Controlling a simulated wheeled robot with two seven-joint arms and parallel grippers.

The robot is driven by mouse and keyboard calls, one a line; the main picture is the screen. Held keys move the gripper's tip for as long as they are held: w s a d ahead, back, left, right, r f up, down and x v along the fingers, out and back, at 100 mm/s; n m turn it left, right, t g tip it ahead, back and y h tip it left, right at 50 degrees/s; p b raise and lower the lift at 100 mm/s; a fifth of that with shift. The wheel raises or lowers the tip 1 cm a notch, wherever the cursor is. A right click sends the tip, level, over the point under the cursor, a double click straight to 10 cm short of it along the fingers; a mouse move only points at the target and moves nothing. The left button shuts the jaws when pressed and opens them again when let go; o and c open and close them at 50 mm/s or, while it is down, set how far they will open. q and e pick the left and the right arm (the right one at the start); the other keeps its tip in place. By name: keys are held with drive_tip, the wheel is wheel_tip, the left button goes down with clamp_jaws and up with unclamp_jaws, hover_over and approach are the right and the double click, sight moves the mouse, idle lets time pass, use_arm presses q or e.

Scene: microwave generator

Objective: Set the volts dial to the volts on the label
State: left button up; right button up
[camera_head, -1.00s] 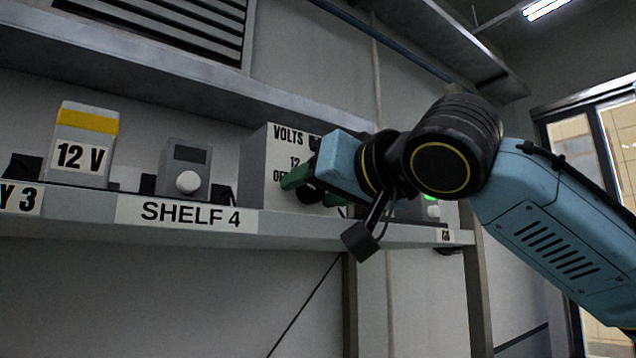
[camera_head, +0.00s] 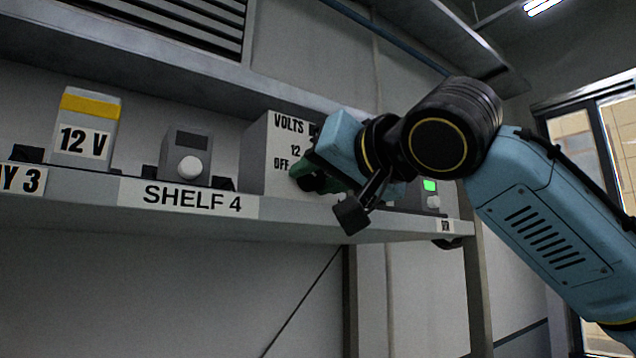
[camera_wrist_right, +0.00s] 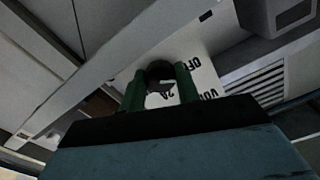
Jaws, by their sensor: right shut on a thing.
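The volts box (camera_head: 262,160) stands on the shelf, with VOLTS, 12 and OFF printed on its front. The label (camera_head: 82,142) reading 12 V is on a grey device with a yellow band at the left. My right gripper (camera_head: 306,178) is at the box's front, its green fingers tilted. In the right wrist view the fingers (camera_wrist_right: 160,88) are closed around the dark dial (camera_wrist_right: 160,72), on the box's white face. The dial's pointer is hidden, so its setting cannot be read. My left gripper is in neither view.
The shelf edge (camera_head: 300,222) runs below the devices, with a SHELF 4 sign. A grey device (camera_head: 186,160) with a white knob stands left of the volts box. Another device with a lit green display (camera_head: 430,186) is to its right, partly behind my arm.

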drive_tip(key=m+b, duration=0.2)
drive_tip(key=m, duration=0.2)
drive_tip(key=shift+f, duration=0.1)
drive_tip(key=shift+m+b, duration=1)
drive_tip(key=shift+m, duration=0.6)
drive_tip(key=o, duration=1)
drive_tip(key=shift+w, duration=0.1)
